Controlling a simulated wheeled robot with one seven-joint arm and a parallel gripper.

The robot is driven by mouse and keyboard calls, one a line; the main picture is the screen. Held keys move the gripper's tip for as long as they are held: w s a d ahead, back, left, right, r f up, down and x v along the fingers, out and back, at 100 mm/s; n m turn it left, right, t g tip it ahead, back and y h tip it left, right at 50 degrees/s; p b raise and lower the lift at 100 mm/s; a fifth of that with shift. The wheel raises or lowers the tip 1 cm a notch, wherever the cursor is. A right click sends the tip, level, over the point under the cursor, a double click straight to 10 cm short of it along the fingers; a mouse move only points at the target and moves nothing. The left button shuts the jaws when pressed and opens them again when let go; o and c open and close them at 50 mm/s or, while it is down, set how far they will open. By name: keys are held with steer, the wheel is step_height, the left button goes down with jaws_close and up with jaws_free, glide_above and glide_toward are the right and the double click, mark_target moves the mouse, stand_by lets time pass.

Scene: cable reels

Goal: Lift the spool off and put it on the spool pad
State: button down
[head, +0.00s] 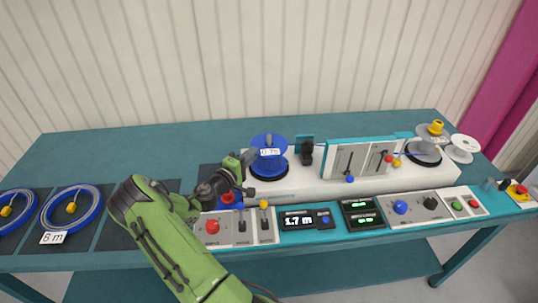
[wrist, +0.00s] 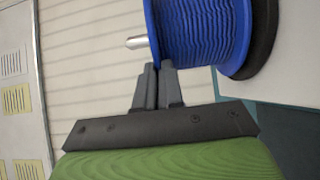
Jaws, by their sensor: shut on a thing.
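The blue spool (head: 268,143), labelled 0.75, stands upright at the left end of the white machine. It sits over a black disc (head: 279,172), with no clear gap between them. My gripper (head: 247,157) reaches it from the left. In the wrist view my gripper (wrist: 160,66) is shut on the rim of the spool (wrist: 200,28), at the flange farther from the black disc (wrist: 262,38). A metal spindle (wrist: 136,42) sticks out beyond that flange.
Blue cable coils (head: 95,211) lie on dark mats at the left. A control panel (head: 240,233) runs along the front, with lit displays (head: 297,221). Upright guide plates (head: 350,160) stand right of the spool. White and grey reels (head: 463,146) are at the far right. The back left tabletop is clear.

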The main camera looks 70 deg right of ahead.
step_height(320, 180, up, 18)
steer(key=p, duration=0.2)
steer(key=shift+r+p, duration=0.15)
steer(key=shift+p, duration=0.25)
stand_by(2.3)
